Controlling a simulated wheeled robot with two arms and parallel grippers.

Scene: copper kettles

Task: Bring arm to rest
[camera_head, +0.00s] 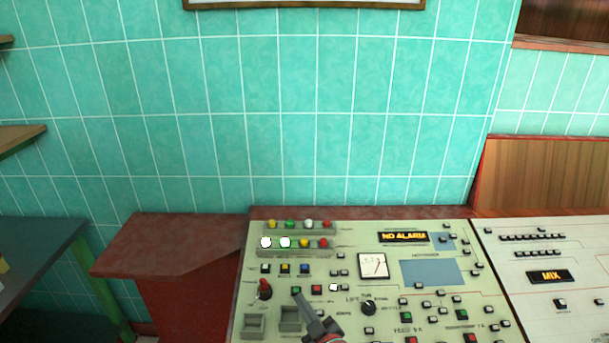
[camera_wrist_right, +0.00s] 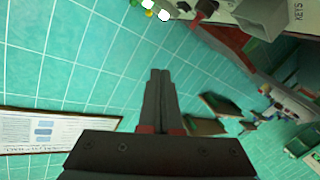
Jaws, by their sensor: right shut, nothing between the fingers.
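My right gripper (camera_head: 298,296) reaches up from the bottom edge of the head view, in front of the lower left part of the control panel. Its fingers are together with nothing between them. In the right wrist view the two dark fingers (camera_wrist_right: 160,75) lie side by side, closed, with the tiled wall behind them. I cannot tell whether the fingertips touch the panel. My left gripper does not show in either view.
A dark red counter (camera_head: 170,240) stands left of the panel. A second panel (camera_head: 510,270) is at the right. A green tiled wall (camera_head: 300,120) is behind.

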